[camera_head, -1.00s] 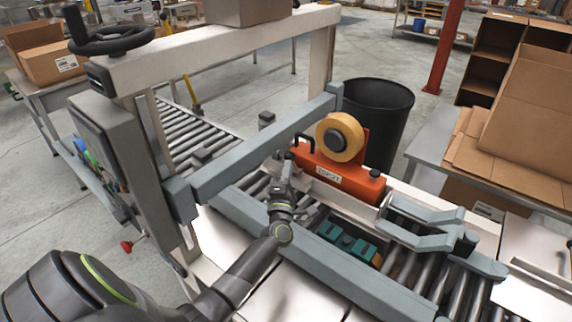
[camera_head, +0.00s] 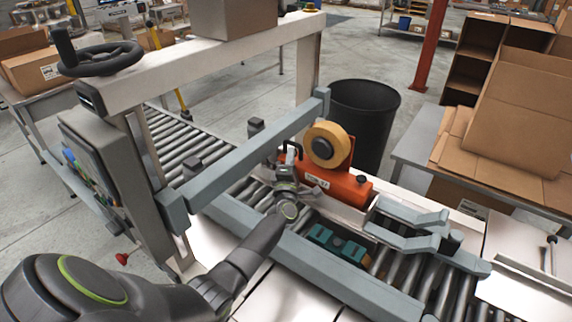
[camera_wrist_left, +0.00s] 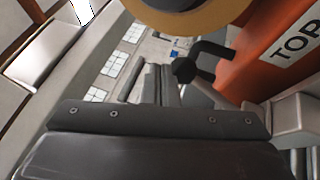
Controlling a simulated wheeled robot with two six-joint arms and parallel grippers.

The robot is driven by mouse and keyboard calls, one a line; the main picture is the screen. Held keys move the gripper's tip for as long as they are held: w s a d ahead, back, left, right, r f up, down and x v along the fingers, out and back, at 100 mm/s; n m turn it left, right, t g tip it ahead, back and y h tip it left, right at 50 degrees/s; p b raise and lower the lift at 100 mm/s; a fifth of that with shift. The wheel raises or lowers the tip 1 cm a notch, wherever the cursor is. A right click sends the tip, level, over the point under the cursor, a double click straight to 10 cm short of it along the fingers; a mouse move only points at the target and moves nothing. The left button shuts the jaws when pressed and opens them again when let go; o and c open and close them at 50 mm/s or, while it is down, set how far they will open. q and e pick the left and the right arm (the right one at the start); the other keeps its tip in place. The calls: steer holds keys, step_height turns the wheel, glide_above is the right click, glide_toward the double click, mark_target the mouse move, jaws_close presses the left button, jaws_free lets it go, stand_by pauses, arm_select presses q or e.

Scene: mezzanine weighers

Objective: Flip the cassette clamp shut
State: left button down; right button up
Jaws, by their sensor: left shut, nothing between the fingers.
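The orange tape cassette (camera_head: 335,182) stands on the roller machine with a tan tape roll (camera_head: 327,145) on its upright plate. Its black clamp handle (camera_head: 291,152) rises at the cassette's left end. In the left wrist view the black bent clamp handle (camera_wrist_left: 199,62) sits just ahead of my fingers, against the orange body (camera_wrist_left: 270,60) marked "TOP". My left gripper (camera_head: 288,176) is shut and empty, just below and in front of the handle; I cannot tell whether they touch. My right gripper is not in view.
A teal unit (camera_head: 337,243) sits between the rollers in front of the cassette. Grey guide arms (camera_head: 415,228) stand at the right. A black bin (camera_head: 365,110) is behind.

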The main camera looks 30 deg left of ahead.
arm_select(q)
steer(key=shift+w+d+f+b, duration=0.1)
steer(key=shift+w+b, duration=0.55)
steer(key=shift+w, duration=0.55)
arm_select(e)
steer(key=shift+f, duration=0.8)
arm_select(q)
steer(key=shift+w, duration=0.1)
